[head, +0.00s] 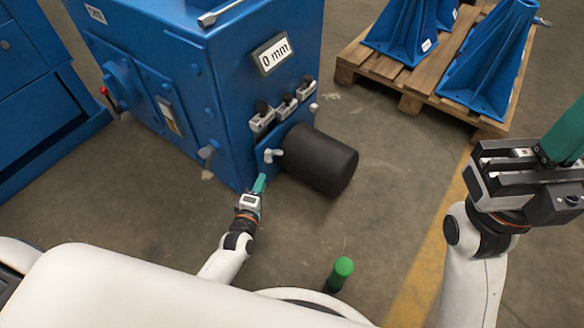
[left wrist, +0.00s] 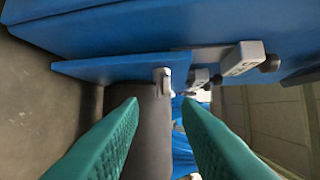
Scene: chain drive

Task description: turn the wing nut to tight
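The wing nut (head: 272,155) is a small light-grey piece on the blue plate beside the black motor cylinder (head: 322,160). In the left wrist view the wing nut (left wrist: 163,78) stands out from the plate, ahead of and between my fingertips. My left gripper (head: 260,184) is just below and left of it in the head view. Its green fingers (left wrist: 160,103) are spread, with nothing between them; they look apart from the nut. My right gripper (head: 566,135) is at the right edge, far from the machine; its fingertips run out of view.
The blue machine (head: 160,80) carries a display (head: 270,54) reading 0 mm and several small grey switch-like fittings above the motor. A pallet (head: 405,85) with blue brackets stands at the back right. A green-topped post (head: 342,270) rises in front. Floor between is clear.

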